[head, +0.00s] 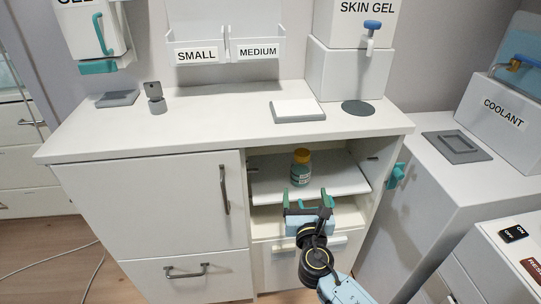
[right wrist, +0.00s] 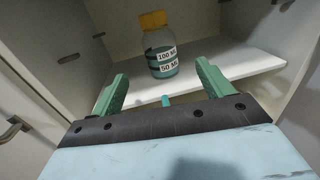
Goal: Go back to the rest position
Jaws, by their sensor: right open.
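My right gripper (head: 308,198) is open and empty in front of the open cabinet compartment. Its two green fingers also show in the right wrist view (right wrist: 162,88), spread apart. A small bottle (head: 300,174) with a yellow cap and teal contents stands upright on the compartment's shelf (head: 263,187), just beyond the fingers. My left gripper is not in view.
The white cabinet (head: 150,210) has a closed door on the left and drawers below. Its countertop (head: 220,118) holds a white pad (head: 298,110), a dark disc (head: 358,107) and a small grey stand (head: 155,97). A grey cabinet (head: 455,190) with a COOLANT box (head: 505,112) stands at right.

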